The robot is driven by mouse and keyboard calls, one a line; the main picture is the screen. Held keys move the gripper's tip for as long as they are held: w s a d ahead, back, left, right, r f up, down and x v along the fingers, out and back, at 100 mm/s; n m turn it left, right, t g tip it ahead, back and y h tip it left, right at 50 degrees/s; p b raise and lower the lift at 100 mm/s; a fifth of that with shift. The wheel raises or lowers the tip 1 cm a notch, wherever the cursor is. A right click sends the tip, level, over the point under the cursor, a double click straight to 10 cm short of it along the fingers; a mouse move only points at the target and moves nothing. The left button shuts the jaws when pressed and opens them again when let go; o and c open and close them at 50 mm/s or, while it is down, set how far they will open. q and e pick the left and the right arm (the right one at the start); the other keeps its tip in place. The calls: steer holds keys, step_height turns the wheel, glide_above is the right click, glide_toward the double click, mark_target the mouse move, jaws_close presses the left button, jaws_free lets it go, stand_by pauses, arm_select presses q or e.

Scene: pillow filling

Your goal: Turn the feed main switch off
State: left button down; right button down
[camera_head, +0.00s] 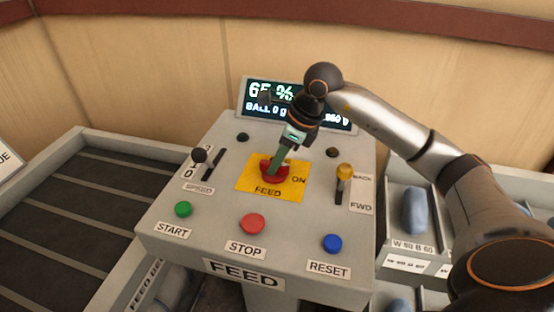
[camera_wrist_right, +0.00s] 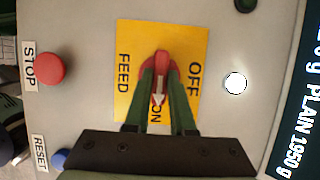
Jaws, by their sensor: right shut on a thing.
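The feed main switch is a red rotary knob (camera_head: 268,168) on a yellow plate (camera_head: 292,189) marked FEED, ON and OFF, in the middle of the sloping grey panel. In the right wrist view the knob (camera_wrist_right: 162,62) carries a white arrow that points down at the word ON. The word OFF stands to its right there. My right gripper (camera_head: 277,162) comes down from above, its green fingers (camera_wrist_right: 160,92) on both sides of the knob, shut on it. In the head view the gripper hides part of the knob and the OFF mark. My left gripper is not in view.
Green START (camera_head: 183,209), red STOP (camera_head: 253,224) and blue RESET (camera_head: 332,243) buttons line the panel's front. A SPEED lever (camera_head: 199,156) stands left, a yellow-knobbed BACK/FWD lever (camera_head: 344,172) right. A lit white lamp (camera_wrist_right: 235,83) is near the plate. A display (camera_head: 262,92) stands behind.

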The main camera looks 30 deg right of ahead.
steer(key=shift+n, duration=0.4)
steer(key=n+g+y, duration=0.1)
steer(key=n, duration=0.1)
steer(key=shift+w+d+n, duration=0.1)
steer(key=shift+w+n, duration=0.05)
steer(key=shift+n, duration=0.25)
steer(key=n+g, duration=0.1)
steer(key=n, duration=0.1)
steer(key=n+g, duration=0.1)
steer(key=n, duration=0.2)
steer(key=shift+w+y+b, duration=0.15)
steer(key=shift+y+b, duration=0.15)
steer(key=shift+b, duration=0.1)
steer(key=n+g, duration=0.1)
steer(key=n, duration=0.4)
steer(key=shift+w+g, duration=0.1)
steer(key=shift+g, duration=0.3)
steer(key=shift+n+g+h+b, duration=0.5)
steer(key=shift+n+g, duration=0.2)
steer(key=shift+n, duration=1.3)
steer(key=c, duration=0.8)
jaws_free()
steer(key=shift+o, duration=0.2)
steer(key=shift+w+r, duration=0.1)
